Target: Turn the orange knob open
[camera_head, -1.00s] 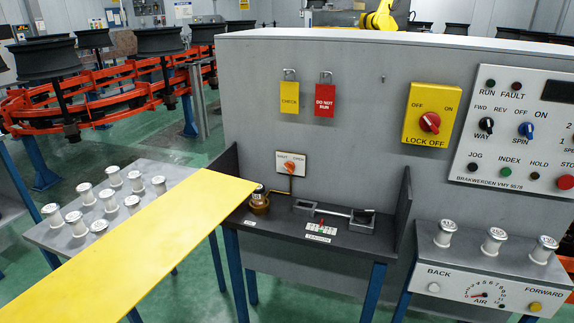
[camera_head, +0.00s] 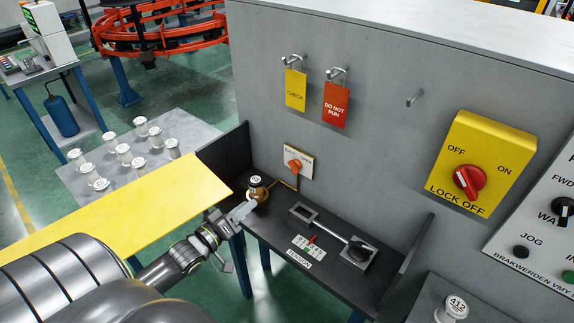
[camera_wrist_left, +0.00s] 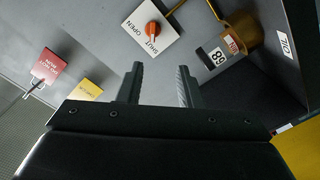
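The orange knob (camera_head: 295,166) sits on a small white plate (camera_head: 305,158) on the grey panel wall, above the dark bench. In the left wrist view the knob (camera_wrist_left: 152,29) shows near the top, beyond my fingers, with the words OPEN and SHUT on its plate. My left gripper (camera_head: 243,210) is in front of the bench's left part, below and left of the knob and apart from it. In the left wrist view its two fingers (camera_wrist_left: 160,68) are spread with nothing between them. My right gripper is not in view.
A brass cup (camera_head: 258,193) holding a spindle is close to my left gripper, below the knob. A yellow board (camera_head: 150,208) lies at the left. Yellow and red tags (camera_head: 337,105) hang on hooks. A lever fixture (camera_head: 335,235) is on the bench.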

